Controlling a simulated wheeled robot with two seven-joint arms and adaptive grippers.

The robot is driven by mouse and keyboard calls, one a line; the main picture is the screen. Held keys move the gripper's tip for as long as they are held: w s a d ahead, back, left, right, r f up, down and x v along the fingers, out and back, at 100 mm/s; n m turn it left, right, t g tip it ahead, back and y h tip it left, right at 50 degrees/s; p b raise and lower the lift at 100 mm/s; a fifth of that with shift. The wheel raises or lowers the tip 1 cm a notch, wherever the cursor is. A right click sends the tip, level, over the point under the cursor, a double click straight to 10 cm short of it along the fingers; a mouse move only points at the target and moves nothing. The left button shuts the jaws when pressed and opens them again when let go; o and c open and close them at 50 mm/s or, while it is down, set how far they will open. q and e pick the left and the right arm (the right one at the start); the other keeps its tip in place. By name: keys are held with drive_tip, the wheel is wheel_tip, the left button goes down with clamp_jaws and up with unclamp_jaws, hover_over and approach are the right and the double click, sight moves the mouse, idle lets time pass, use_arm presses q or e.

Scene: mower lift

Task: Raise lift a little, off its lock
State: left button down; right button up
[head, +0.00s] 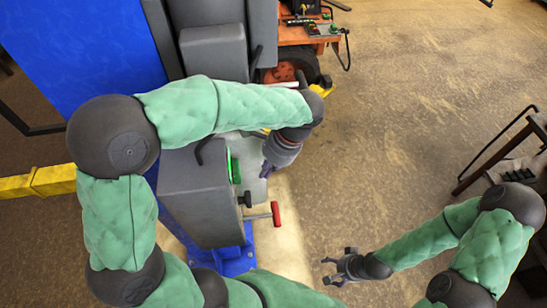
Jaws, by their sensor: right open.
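The lift's grey control box (198,205) stands at the blue lift column (95,45), with a green-lit part (234,168) on its right side. Below that, a black-knobbed lever (245,199) and a red-handled lever (275,213) stick out to the right. My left gripper (266,169) points down just right of the green-lit part, above the red handle in the picture. Its fingers are small and partly hidden by the wrist, so their opening and any contact are unclear. My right gripper (338,266) is open and empty over the floor, right of and below the red handle.
An orange mower (301,32) with a dark-tyred wheel stands at the top, partly hidden by my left arm. A yellow beam (38,184) lies at the left. A dark bench or cart (520,150) stands at the right edge. The floor (415,110) between is clear.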

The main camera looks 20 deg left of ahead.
sight(236, 171)
use_arm(q)
drive_tip(key=s+a, duration=0.2)
drive_tip(key=a, duration=0.1)
drive_tip(key=shift+r, duration=0.2)
